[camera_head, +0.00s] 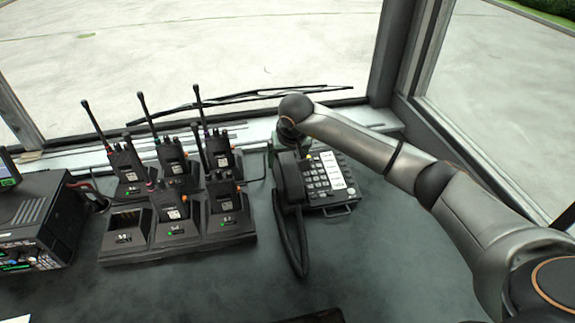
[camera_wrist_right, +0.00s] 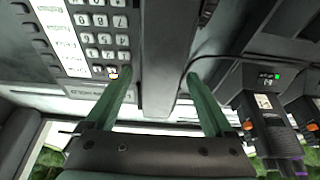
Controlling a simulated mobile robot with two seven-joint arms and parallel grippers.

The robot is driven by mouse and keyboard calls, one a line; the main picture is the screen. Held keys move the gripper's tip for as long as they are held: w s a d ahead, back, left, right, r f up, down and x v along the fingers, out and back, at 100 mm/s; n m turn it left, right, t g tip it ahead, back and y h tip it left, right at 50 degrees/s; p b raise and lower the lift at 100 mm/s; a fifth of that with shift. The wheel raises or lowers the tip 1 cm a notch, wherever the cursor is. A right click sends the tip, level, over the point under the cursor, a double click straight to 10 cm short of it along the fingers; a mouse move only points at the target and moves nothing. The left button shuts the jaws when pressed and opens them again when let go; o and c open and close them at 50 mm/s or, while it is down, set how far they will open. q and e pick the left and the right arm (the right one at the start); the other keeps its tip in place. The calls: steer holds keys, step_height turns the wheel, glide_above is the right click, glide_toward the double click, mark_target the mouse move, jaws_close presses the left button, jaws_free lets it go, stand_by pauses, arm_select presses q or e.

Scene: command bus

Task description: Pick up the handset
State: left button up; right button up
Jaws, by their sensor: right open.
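The desk phone (camera_head: 334,180) stands on the dark desk near the window, with a keypad and a white label strip. Its black handset (camera_head: 291,182) lies along the phone's left side, with a cord looping down in front. My right gripper (camera_head: 288,150) is over the far end of the handset. In the right wrist view, its two green fingers (camera_wrist_right: 160,74) are open, one on each side of the handset (camera_wrist_right: 166,40), with gaps visible. The keypad (camera_wrist_right: 103,38) is beside the left finger. My left gripper is not in view.
Several radios with antennas stand in a charger dock (camera_head: 237,227) left of the phone. A black radio unit (camera_head: 38,225) is at the far left. The window ledge (camera_head: 255,135) lies behind. The desk in front of the phone is mostly clear.

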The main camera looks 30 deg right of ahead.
jaws_close()
stand_by(0.5)
